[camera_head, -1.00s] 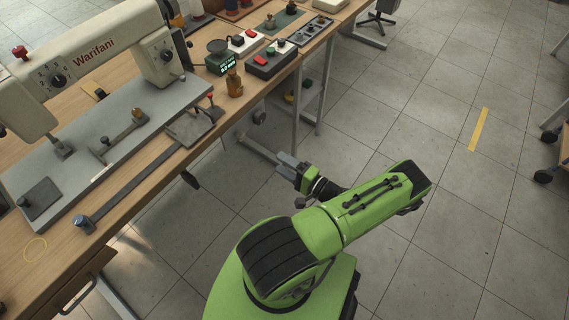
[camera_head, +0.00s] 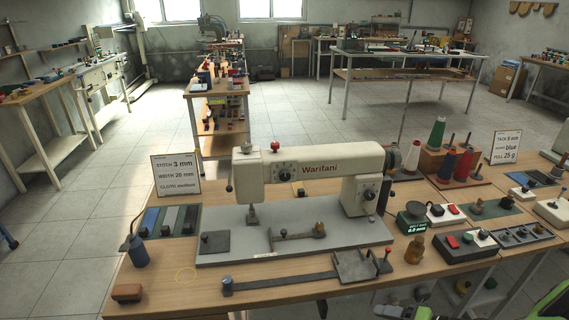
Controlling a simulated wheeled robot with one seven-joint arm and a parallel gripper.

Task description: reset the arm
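My green arm (camera_head: 552,300) shows only as a small piece at the lower right corner, below the front edge of the workbench (camera_head: 190,291). A grey part at the bottom edge, right of the middle, looks like my gripper (camera_head: 397,312). It is cut off by the frame, so its fingers cannot be made out. It is low, in front of the bench and apart from the things on top. I see nothing held in it.
A cream sewing machine (camera_head: 310,166) stands on a grey plate on the bench. Open floor (camera_head: 290,105) lies behind.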

